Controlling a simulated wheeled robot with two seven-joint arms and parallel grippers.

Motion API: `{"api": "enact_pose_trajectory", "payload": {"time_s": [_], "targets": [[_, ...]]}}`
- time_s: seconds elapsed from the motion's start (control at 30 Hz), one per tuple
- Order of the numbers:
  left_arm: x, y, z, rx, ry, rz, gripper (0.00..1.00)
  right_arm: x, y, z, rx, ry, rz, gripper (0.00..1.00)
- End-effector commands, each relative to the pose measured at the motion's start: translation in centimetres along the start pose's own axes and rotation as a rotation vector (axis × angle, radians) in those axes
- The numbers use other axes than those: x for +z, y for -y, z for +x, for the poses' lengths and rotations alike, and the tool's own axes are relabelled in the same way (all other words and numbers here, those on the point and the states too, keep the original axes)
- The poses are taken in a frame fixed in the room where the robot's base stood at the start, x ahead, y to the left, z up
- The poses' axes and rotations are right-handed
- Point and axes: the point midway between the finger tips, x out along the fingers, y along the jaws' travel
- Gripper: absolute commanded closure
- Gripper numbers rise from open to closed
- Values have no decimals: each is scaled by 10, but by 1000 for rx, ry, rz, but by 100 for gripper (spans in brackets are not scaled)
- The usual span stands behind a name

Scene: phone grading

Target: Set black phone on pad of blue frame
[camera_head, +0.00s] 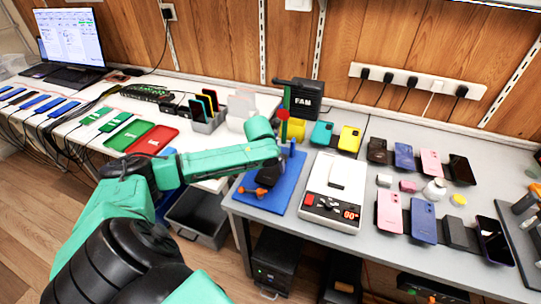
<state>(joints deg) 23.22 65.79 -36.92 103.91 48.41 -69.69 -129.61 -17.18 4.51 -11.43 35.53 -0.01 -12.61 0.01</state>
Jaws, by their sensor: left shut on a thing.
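The blue frame (289,192) lies flat on the grey table as a blue base, with upright blue, green and red parts at its back. My left arm reaches in from the left, and my left gripper (266,178) hangs over the base. It is shut on a dark object at the base that looks like the black phone (246,189). The gripper and arm cover much of it, and the pad is not clearly visible. I cannot tell whether the phone touches the base. My right gripper is not in view.
A white scale (331,207) with a red display stands just right of the blue frame. Several phones (423,222) lie further right. A grey bin (200,213) is below left.

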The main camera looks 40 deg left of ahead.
Motion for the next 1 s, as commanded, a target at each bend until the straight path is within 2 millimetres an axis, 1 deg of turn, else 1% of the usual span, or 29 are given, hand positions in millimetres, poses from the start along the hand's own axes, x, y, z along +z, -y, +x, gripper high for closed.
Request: {"api": "enact_pose_trajectory", "payload": {"time_s": [0.13,0.47,0.5,0.53,1.0], "targets": [[0,0,-1,0,0,-1,77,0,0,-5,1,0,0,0],[0,0,0,0,1,0,77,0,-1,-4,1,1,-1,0],[0,0,0,0,1,0,9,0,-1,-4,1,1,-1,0],[0,0,0,0,1,0,0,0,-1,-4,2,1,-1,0],[0,0,1,1,0,0,0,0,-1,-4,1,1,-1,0]]}}
